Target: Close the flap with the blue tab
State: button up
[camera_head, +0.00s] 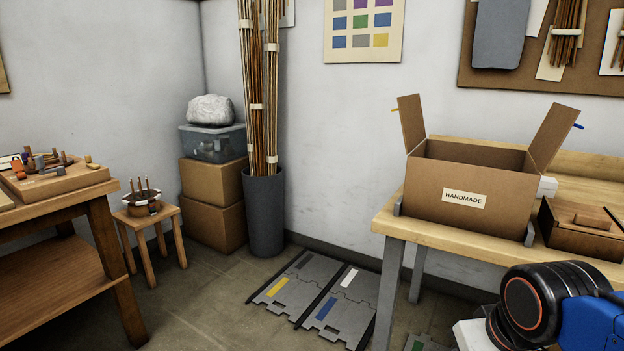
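A brown cardboard box (430,186) labelled "HANDMADE" stands on a light wooden table at the right. Its right flap (553,135) stands up, leaning outward, and a small blue tab (579,126) sticks out from its upper right edge. Its left flap (411,122) also stands up, with a small yellow tab (395,110) at its left edge. The box top is open between them. Part of my arm shows at the lower right, in front of the table and apart from the box. My gripper is not in view.
Grey brackets stand at the box's lower corners. Grey floor panels (290,290) lie left of the table. A workbench and a stool (151,217) stand at left.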

aim_at(560, 120)
jog(key=l+z, duration=0.15)
jog(key=l, duration=1.55)
